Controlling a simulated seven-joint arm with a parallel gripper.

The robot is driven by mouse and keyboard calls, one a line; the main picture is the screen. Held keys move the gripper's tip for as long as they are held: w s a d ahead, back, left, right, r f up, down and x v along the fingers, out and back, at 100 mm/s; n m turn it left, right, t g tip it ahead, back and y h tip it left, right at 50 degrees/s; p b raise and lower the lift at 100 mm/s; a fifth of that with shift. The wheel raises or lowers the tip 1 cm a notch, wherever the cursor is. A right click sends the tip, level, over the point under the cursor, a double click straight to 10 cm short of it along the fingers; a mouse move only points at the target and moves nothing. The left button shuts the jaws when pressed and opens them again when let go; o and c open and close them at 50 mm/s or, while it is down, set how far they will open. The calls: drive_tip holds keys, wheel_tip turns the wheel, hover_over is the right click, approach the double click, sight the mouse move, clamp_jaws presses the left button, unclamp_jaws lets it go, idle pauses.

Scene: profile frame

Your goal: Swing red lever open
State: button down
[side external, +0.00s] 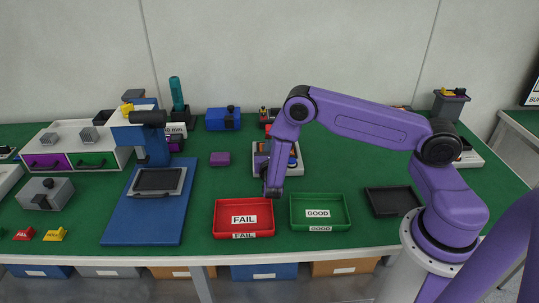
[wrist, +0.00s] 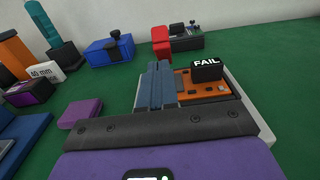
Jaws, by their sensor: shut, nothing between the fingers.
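A red block-like part (wrist: 160,42), which may be the red lever, stands upright at the left end of a small dark device (wrist: 187,38) at the back in the wrist view. In the side view, a small red part (side external: 267,128) shows behind my arm, partly hidden; its shape is too small to tell. My gripper (side external: 271,190) points down behind the red and green trays in the side view. In the wrist view its fingers (wrist: 158,84) are together and empty, apart from the red part and nearer the camera.
A pale fixture (side external: 298,164) with an orange board (wrist: 205,85) and a black FAIL block (wrist: 207,69) is beside my gripper. A red FAIL tray (side external: 243,231) and green GOOD tray (side external: 320,222) are in front. A blue box (side external: 222,121) stands at the back.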

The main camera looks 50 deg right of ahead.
sight(268, 126)
drive_tip(key=shift+x, duration=1.5)
drive_tip(key=shift+r, duration=0.1)
drive_tip(key=shift+w+d+r+g+y, duration=0.1)
drive_tip(key=shift+r+g+y, duration=0.1)
drive_tip(key=shift+g+y, duration=0.1)
drive_tip(key=shift+w+d+r, duration=0.1)
drive_tip(key=shift+r, duration=0.15)
drive_tip(key=shift+w+d+r+g+y, duration=0.15)
drive_tip(key=shift+r+g+y, duration=0.15)
drive_tip(key=shift+g+y, duration=0.2)
drive_tip(key=shift+w+d+r+g+y, duration=0.25)
drive_tip(key=shift+r+g+y, duration=0.15)
drive_tip(key=shift+r, duration=0.05)
drive_tip(key=shift+w+d+r+g+y, duration=0.3)
drive_tip(key=shift+r+g+y, duration=0.1)
drive_tip(key=shift+w+d+r, duration=0.25)
drive_tip(key=shift+r, duration=0.2)
